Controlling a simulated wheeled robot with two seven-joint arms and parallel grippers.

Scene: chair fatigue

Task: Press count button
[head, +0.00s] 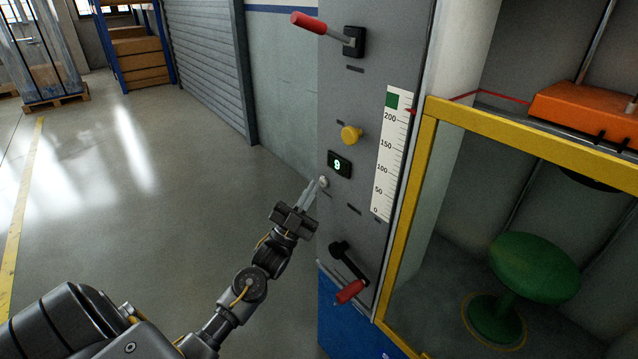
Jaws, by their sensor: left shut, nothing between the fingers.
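The count button is a small pale round knob (323,182) on the grey machine panel (345,215), just below a small display (340,164) that shows a green 9. My left gripper (314,187) is shut and empty. Its fingertips are right beside the pale button; I cannot tell whether they touch it. My right gripper is not in view.
The panel also has a red-handled lever (312,24) at the top, a yellow knob (351,135), a scale (390,150) and a red-handled crank (349,291). A yellow-framed enclosure (413,200) with a green stool (534,267) stands right. Floor at left is clear.

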